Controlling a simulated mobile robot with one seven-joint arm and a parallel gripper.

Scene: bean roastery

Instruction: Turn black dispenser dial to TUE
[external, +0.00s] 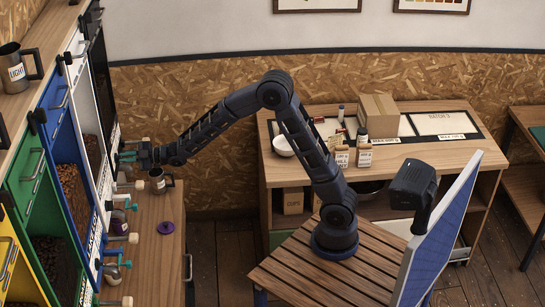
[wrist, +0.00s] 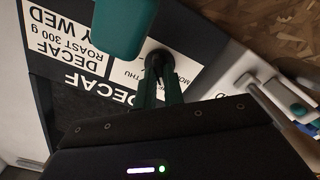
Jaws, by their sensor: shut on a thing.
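The black dispenser (external: 101,75) stands at the far end of the row on the left. In the wrist view its dark dial knob (wrist: 158,60) sits on a white plate with day names; MON and THU are partly readable. My gripper (wrist: 159,85) is shut on the dial knob, its two green fingers on either side. In the external view my gripper (external: 143,155) reaches the lower front of the far dispensers; the dial is hidden there. The dial's exact setting is unreadable.
A teal block (wrist: 120,28) hangs close above the fingers in the wrist view. A metal mug (external: 158,182) stands just under my gripper, and a purple disc (external: 166,228) lies on the counter. Green (external: 28,165) and blue (external: 60,120) dispensers stand nearer, with protruding handles.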

